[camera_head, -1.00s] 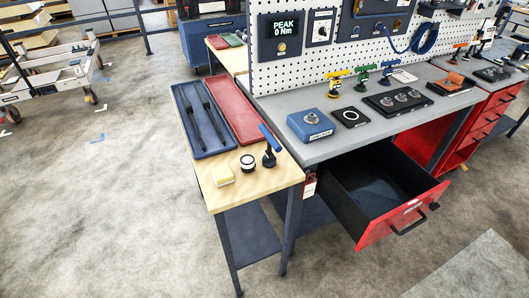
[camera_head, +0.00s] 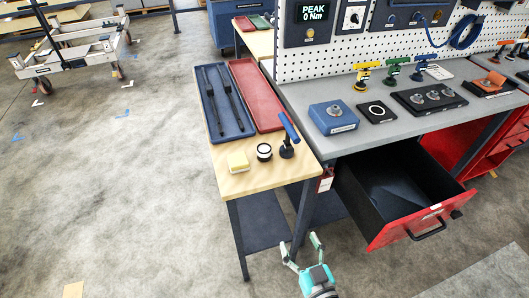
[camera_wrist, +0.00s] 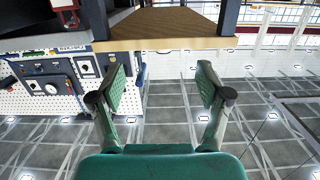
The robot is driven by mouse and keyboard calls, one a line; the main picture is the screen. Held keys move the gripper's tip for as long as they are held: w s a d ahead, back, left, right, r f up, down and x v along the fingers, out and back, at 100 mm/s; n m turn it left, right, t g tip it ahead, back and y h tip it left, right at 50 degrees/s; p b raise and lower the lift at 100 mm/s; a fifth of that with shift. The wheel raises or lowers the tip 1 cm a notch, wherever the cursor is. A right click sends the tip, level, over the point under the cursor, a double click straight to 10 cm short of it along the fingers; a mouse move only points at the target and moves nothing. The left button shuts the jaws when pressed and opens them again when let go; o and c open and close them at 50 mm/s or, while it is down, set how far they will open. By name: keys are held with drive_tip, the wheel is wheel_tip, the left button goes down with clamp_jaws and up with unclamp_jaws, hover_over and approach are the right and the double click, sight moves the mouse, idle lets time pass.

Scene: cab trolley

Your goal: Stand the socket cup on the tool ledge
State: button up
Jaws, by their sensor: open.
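I cannot tell for sure which item is the socket cup. A small round black-and-white piece (camera_head: 264,152) stands on the wooden side ledge (camera_head: 262,181), between a yellow-white block (camera_head: 238,161) and a blue-handled black tool (camera_head: 288,141). Metal sockets sit in a black holder (camera_head: 430,99) on the grey bench (camera_head: 330,88). My gripper (camera_head: 299,243) is below and in front of the wooden ledge, left of the open drawer. In the wrist view my gripper (camera_wrist: 162,85) has its fingers wide apart with nothing between them; a wooden edge shows beyond.
A red drawer (camera_head: 412,228) stands pulled out on the right. A blue tray (camera_head: 227,128) with dark rods and a red tray (camera_head: 262,106) fill the ledge's back. A pegboard (camera_head: 340,60) rises behind the bench.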

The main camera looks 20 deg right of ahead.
drive_tip(key=t, duration=0.1)
approach(266, 153)
drive_tip(key=shift+w+d+f, duration=0.2)
drive_tip(key=shift+w, duration=0.3)
drive_tip(key=shift+w+d+f, duration=0.2)
drive_tip(key=shift+w, duration=0.35)
drive_tip(key=w, duration=0.9)
drive_tip(key=shift+a+r, duration=0.2)
drive_tip(key=shift+a, duration=0.15)
drive_tip(key=shift+w, duration=0.65)
drive_tip(key=c, duration=1.4)
drive_tip(key=shift+c, duration=0.2)
drive_tip(key=shift+s, duration=0.15)
